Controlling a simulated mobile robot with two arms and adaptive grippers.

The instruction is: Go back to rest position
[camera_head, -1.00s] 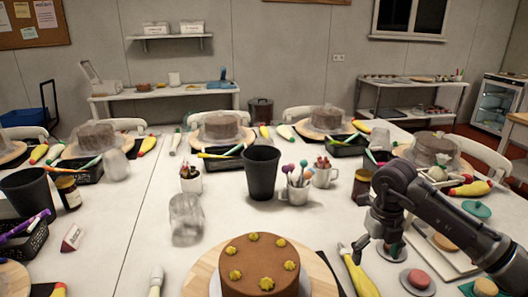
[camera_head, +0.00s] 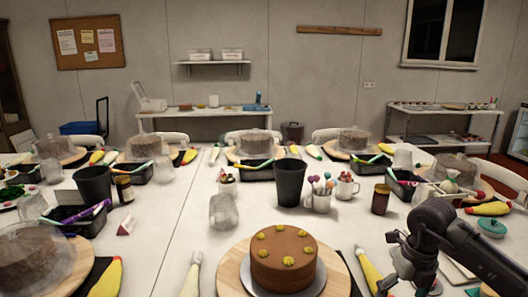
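My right arm comes in from the right edge, and my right gripper (camera_head: 405,282) hangs low at the bottom right, to the right of the chocolate cake. Its fingertips are at or past the bottom edge, so I cannot tell whether it is open or shut. My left gripper is not in view. The brown chocolate cake (camera_head: 284,262) with yellow dollops stands on a turntable with a wooden board (camera_head: 233,272) at the bottom centre.
Piping bags (camera_head: 368,268) lie on either side of the cake. A black cup (camera_head: 290,182), a clear glass (camera_head: 223,211), a mug of cake pops (camera_head: 321,196) and a brown jar (camera_head: 380,199) stand behind it. Covered cakes line the far side. The white table (camera_head: 165,235) is clear left of centre.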

